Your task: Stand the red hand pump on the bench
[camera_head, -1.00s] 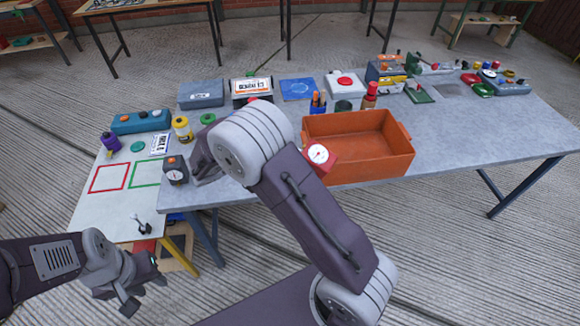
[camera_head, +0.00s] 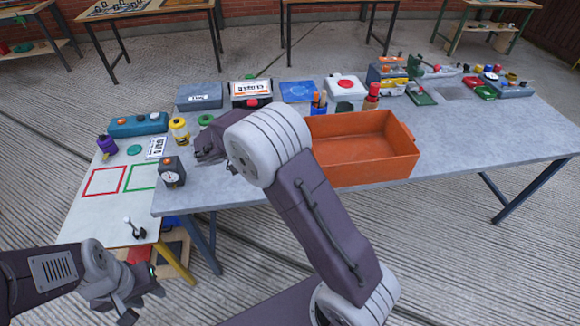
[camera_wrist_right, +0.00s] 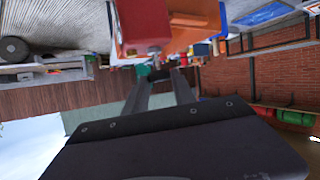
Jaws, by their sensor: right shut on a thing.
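The red hand pump (camera_wrist_right: 143,25) shows in the right wrist view as a red block close to the fingers, with its whole shape not visible. My right gripper (camera_wrist_right: 163,70) is shut on it, and the block extends past the fingertips toward the top of that picture. In the head view the pump and the right fingertips are hidden behind my right arm. The grey bench (camera_head: 490,135) runs across the middle of the head view. My left gripper (camera_head: 140,294) is open and empty at lower left, in front of the white side table.
An orange crate (camera_head: 365,183) stands at the bench's front middle. A small gauge box (camera_head: 172,168) sits at its left end. Boxes, signs and tools line the back. A white table (camera_head: 105,215) with red and green outlines adjoins at left. The bench's right front is clear.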

